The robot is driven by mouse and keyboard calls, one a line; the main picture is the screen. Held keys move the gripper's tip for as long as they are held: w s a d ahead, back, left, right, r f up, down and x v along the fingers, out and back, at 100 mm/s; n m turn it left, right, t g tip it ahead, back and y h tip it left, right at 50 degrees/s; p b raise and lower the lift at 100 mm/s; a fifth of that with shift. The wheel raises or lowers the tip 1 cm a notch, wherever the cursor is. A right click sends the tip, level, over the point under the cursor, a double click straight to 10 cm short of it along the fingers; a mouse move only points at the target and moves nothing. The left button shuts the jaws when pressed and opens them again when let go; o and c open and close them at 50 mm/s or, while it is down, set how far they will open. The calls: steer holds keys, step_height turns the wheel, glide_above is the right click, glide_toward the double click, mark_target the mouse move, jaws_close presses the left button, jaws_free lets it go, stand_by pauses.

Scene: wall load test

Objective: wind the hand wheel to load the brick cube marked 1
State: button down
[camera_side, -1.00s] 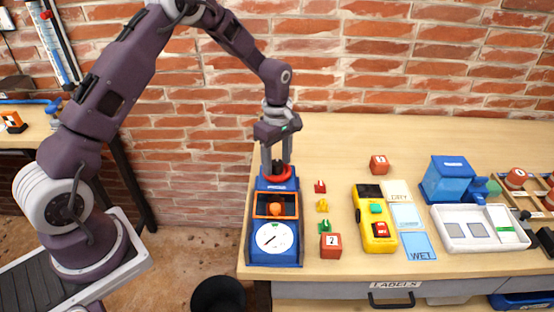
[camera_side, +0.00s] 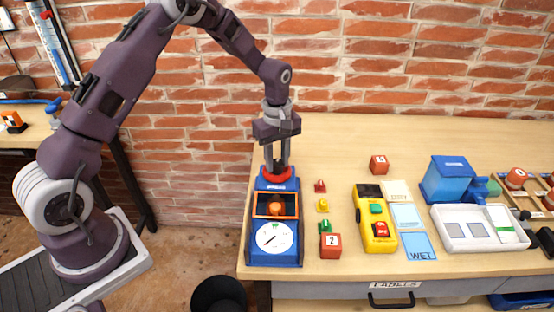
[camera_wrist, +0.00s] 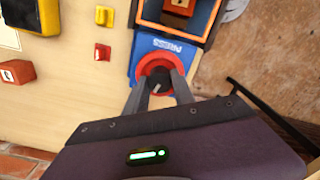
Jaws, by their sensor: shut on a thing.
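The blue press (camera_side: 248,225) stands at the bench's left front, with a white dial (camera_side: 274,238) on its front. Its red hand wheel (camera_side: 277,175) is at the back end; the wrist view shows the wheel (camera_wrist: 147,62) with a dark hub (camera_wrist: 160,80). My gripper (camera_side: 277,169) points down and is shut on the hub, one finger on each side in the wrist view (camera_wrist: 162,88). A reddish cube (camera_wrist: 180,4) sits inside the press's orange frame (camera_wrist: 212,25); its number is unclear. The dial's needle is too small to read.
A cube marked 2 (camera_side: 331,246) stands right of the press, near small red (camera_side: 320,187), yellow (camera_side: 322,206) and green (camera_side: 325,226) pieces. Another cube (camera_side: 379,165) is farther back. A yellow device (camera_side: 369,205) and white tray (camera_side: 452,240) lie right.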

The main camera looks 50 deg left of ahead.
steer(key=m, duration=1.4)
steer(key=shift+m, duration=0.3)
steer(key=m, duration=0.9)
steer(key=shift+m, duration=0.5)
steer(key=c, duration=1.1)
jaws_free()
steer(key=shift+o, duration=0.2)
steer(key=shift+r, duration=0.1)
